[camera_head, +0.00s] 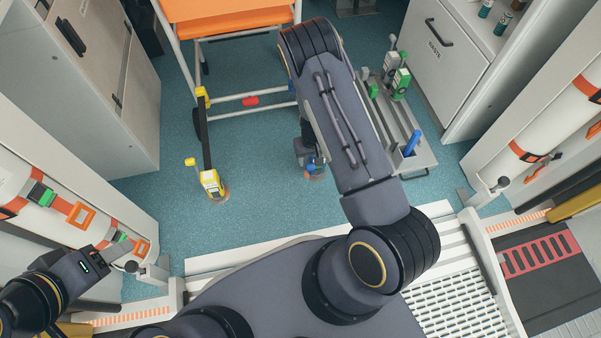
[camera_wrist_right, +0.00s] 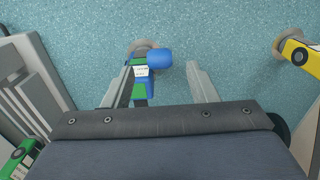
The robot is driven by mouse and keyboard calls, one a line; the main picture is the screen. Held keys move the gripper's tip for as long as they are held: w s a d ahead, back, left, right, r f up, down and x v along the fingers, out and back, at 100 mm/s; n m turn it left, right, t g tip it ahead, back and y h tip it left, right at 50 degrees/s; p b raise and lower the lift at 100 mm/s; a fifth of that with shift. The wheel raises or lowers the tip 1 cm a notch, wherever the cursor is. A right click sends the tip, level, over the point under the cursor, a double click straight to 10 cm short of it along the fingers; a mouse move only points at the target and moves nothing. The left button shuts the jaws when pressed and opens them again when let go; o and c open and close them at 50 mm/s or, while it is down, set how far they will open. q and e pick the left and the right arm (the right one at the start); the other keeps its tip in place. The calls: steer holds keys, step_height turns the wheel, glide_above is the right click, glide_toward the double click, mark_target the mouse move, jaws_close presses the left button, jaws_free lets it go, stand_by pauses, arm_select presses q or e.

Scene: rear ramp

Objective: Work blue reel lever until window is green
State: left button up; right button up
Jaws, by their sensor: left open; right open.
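The blue reel (camera_head: 315,167) stands on the teal floor in the head view, partly hidden by my right arm. In the right wrist view its blue lever (camera_wrist_right: 159,60) sticks out to the right, between the finger tips. A small white label (camera_wrist_right: 141,71) with print is beside the lever, and a green part (camera_wrist_right: 140,92) shows below it. I cannot tell the window's colour. My right gripper (camera_wrist_right: 163,70) is open around the lever, its left finger close to the reel body; contact is unclear. My left gripper (camera_head: 122,252) is open at the lower left, far from the reel.
A yellow reel (camera_head: 211,184) with a dark strap stands left on the floor. An orange-topped stretcher (camera_head: 228,18) is behind. A grey tray (camera_head: 418,160) with green reels and a blue-handled item (camera_head: 411,143) lies right.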

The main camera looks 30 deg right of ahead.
mark_target(311, 166)
step_height(311, 166, down, 7)
steer(key=b, duration=0.3)
steer(key=shift+r, duration=0.2)
steer(key=shift+f, duration=0.55)
jaws_close()
